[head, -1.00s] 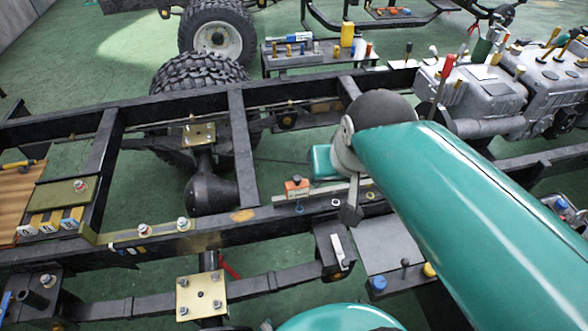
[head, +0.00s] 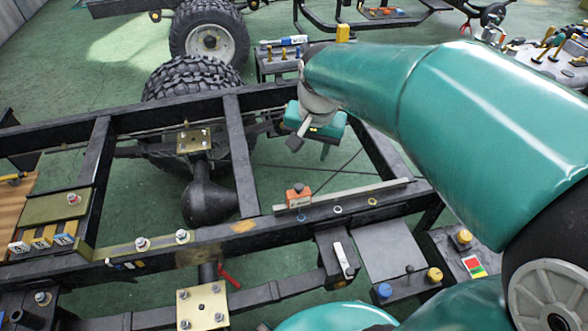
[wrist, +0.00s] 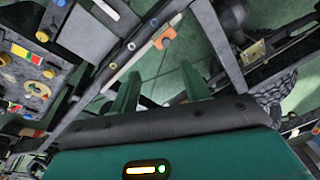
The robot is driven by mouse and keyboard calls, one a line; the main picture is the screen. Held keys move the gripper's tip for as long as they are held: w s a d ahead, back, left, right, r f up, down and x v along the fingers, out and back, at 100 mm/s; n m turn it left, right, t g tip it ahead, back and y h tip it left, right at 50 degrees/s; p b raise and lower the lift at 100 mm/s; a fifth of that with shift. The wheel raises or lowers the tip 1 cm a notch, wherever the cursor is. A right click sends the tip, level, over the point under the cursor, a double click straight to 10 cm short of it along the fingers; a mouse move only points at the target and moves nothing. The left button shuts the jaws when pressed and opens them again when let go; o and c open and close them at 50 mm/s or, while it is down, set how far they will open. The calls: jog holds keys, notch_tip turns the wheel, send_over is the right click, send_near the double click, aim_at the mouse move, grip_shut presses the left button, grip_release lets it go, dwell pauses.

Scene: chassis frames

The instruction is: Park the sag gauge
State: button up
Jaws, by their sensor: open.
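I take the sag gauge to be the small orange block (head: 298,196) with a dark knob on top; I cannot confirm the name. It sits near the left end of a long pale straight bar (head: 350,198) along the near chassis rail. It also shows in the wrist view (wrist: 165,39), beyond the fingers, with the bar (wrist: 135,62) running diagonally. My gripper (head: 322,148) is in the air, above and beyond the bar in the head view. In the wrist view my gripper (wrist: 160,72) has its two green fingers apart, with nothing between them.
Dark chassis rails and crossmembers (head: 240,150) surround open gaps over the green floor. A tyre (head: 195,72) and axle housing (head: 208,190) lie beyond. Blue and white rings (head: 337,210) sit beside the bar. A grey control panel (head: 410,283) with coloured knobs is at the lower right.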

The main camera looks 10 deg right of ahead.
aim_at(299, 186)
jog(key=w+f+m+g, duration=0.2)
jog(key=w+f+m, duration=0.1)
jog(key=w+f, duration=0.5)
jog(key=f, duration=1.3)
jog(key=shift+s+f, duration=0.2)
grip_shut()
